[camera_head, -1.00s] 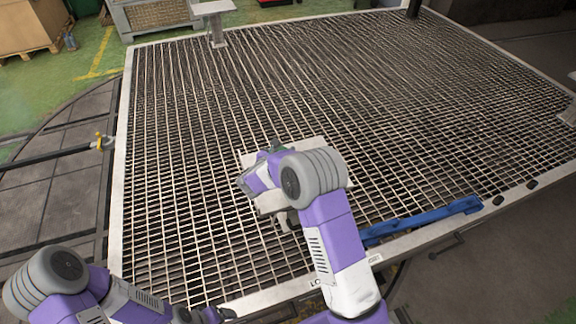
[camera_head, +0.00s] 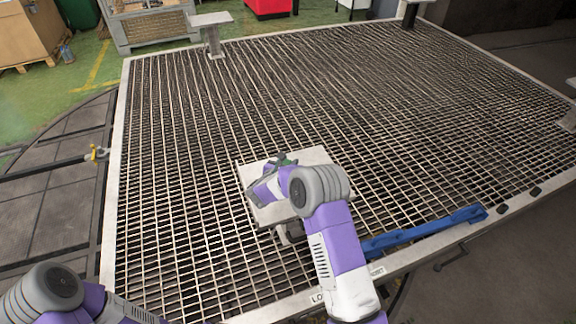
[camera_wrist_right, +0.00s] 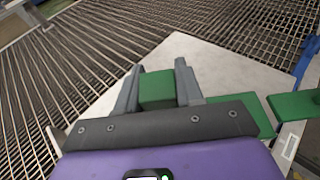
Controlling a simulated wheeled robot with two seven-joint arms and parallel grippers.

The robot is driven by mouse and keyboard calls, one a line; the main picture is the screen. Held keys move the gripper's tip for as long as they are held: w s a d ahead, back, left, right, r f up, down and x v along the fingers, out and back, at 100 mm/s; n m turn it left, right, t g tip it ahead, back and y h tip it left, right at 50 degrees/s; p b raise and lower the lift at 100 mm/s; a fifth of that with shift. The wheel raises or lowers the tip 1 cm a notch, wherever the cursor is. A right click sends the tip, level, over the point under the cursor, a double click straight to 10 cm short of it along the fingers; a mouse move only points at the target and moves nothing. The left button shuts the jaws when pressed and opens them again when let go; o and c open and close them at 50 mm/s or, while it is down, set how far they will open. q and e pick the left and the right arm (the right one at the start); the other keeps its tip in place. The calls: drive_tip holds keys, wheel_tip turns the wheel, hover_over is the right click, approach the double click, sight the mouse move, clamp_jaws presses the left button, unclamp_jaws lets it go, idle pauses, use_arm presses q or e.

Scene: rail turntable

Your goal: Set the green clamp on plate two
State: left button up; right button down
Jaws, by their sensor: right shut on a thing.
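My right gripper (camera_head: 279,163) is over a pale square plate (camera_head: 318,156) that stands on the grating. In the right wrist view the right gripper (camera_wrist_right: 158,72) is shut on the green clamp (camera_wrist_right: 157,92), with a grey finger on each side of its block. More green parts of the clamp show to the right, behind the gripper's dark bar. In the head view only a little green of the clamp (camera_head: 288,160) shows. Whether the clamp touches the pale plate (camera_wrist_right: 220,70) cannot be told. No plate number is readable. My left gripper is out of view.
A blue bar (camera_head: 425,228) lies along the grating's front edge. Other pale plates on posts stand at the back left (camera_head: 210,19), back right and right edge. A yellow-tipped rod (camera_head: 96,153) lies left of the grating.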

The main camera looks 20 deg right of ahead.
drive_tip(key=shift+f, duration=0.15)
drive_tip(key=c, duration=1.1)
unclamp_jaws()
drive_tip(key=shift+f, duration=0.15)
drive_tip(key=o, duration=0.4)
